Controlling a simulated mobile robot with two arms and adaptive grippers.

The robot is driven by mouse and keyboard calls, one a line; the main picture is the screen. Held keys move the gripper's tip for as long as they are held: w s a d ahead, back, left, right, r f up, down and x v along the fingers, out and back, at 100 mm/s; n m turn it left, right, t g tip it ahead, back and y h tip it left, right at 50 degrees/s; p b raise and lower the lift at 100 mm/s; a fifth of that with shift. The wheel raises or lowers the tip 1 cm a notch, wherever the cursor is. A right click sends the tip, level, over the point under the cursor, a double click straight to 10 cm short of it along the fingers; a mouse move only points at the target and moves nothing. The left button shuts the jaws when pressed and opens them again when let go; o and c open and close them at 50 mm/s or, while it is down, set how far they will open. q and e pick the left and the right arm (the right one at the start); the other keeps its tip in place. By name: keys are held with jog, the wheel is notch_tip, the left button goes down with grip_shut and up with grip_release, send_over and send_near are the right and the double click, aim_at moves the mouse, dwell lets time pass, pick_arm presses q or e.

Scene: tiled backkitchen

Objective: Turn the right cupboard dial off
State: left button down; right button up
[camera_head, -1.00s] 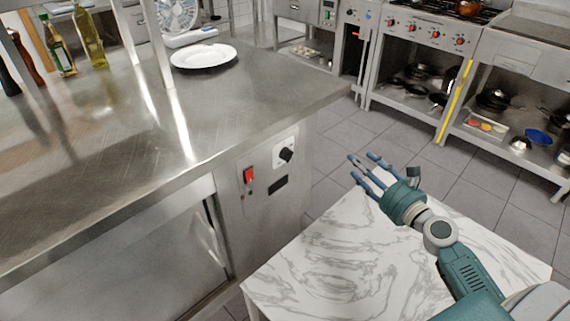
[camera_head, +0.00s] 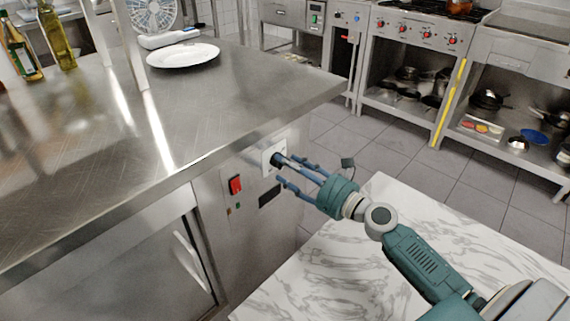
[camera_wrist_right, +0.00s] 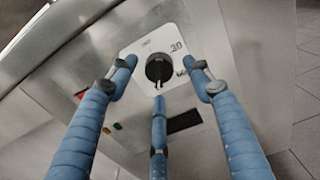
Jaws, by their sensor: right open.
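The black cupboard dial (camera_wrist_right: 159,68) sits on a white plate (camera_wrist_right: 139,50) with printed marks, on the steel cupboard's front. In the right wrist view its pointer end is toward the bottom of the picture. In the head view the dial (camera_head: 277,159) is partly covered by my fingers. My right gripper (camera_head: 282,170) is open, its blue fingers spread around the front of the dial. It also shows in the right wrist view (camera_wrist_right: 160,85), with two fingers at the plate's sides and one below the dial. I cannot tell whether any finger touches the dial. My left gripper is not in view.
A red switch (camera_head: 236,185) and a dark slot (camera_head: 269,195) are beside and below the dial. The steel counter edge (camera_head: 240,141) overhangs above. A marble-patterned table (camera_head: 330,262) lies under my right arm. A white plate and bottles stand on the counter.

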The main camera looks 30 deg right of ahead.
jog(key=shift+x, duration=0.9)
jog(key=c, duration=1.2)
jog(key=shift+o, duration=0.2)
jog(key=shift+f, duration=0.1)
